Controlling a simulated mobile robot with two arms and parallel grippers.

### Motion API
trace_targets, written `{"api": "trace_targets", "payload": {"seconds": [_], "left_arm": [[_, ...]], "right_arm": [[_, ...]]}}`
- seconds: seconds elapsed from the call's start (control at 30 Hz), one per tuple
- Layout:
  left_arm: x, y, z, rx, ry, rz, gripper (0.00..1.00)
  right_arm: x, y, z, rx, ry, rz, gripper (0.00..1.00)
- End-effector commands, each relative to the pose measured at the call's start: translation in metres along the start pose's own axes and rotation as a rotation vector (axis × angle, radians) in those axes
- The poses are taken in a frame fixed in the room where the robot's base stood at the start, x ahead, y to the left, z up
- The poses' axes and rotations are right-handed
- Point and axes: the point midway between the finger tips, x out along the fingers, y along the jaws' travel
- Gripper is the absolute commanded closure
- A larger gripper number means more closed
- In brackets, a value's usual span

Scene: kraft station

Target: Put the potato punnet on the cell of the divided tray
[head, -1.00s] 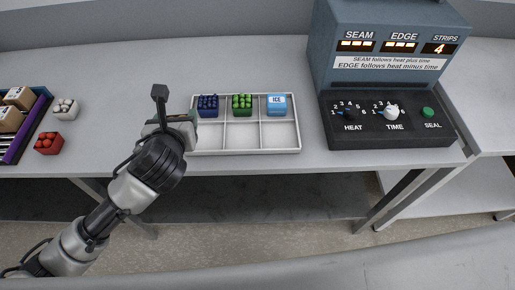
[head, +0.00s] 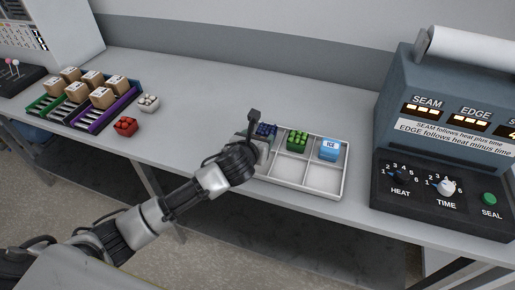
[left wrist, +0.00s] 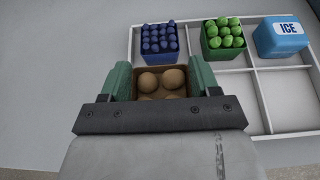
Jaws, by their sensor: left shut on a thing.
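My left gripper (head: 258,138) is shut on the potato punnet (left wrist: 161,82), a brown box of round brown potatoes between green fingers. In the head view the gripper hides the punnet. The white divided tray (head: 290,168) has two rows of cells. Its back row holds a blueberry punnet (head: 266,130), a green punnet (head: 297,141) and an ice pack (head: 329,149). In the left wrist view the potato punnet appears at the front left of the tray (left wrist: 215,77), just in front of the blueberries (left wrist: 159,40). Its height above the tray cannot be told.
A red punnet (head: 125,126) and a white punnet (head: 148,103) stand left on the table. Beyond them are coloured racks with cardboard boxes (head: 103,97). The sealing machine (head: 440,195) stands right of the tray. The tabletop (head: 200,85) behind the tray is clear.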

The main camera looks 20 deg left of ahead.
Motion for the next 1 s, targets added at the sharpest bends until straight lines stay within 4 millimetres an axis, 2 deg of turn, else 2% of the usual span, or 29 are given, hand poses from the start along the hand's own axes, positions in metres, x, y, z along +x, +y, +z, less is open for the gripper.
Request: {"api": "trace_targets", "payload": {"seconds": [0.07, 0.37, 0.67, 1.0], "left_arm": [[0.004, 0.002, -0.001, -0.002, -0.001, 0.000, 0.65], [0.018, 0.002, -0.036, -0.002, 0.001, -0.001, 0.65], [0.019, 0.002, -0.038, 0.000, -0.001, -0.001, 0.65], [0.023, 0.002, -0.050, 0.001, 0.004, 0.000, 0.65]], "right_arm": [[0.000, 0.001, 0.001, -0.001, -0.002, 0.002, 0.13], [-0.001, 0.004, 0.004, -0.002, -0.006, 0.005, 0.13], [-0.001, 0.006, 0.005, 0.000, -0.008, 0.008, 0.13], [0.001, 0.006, 0.006, 0.000, -0.009, 0.008, 0.13]]}}
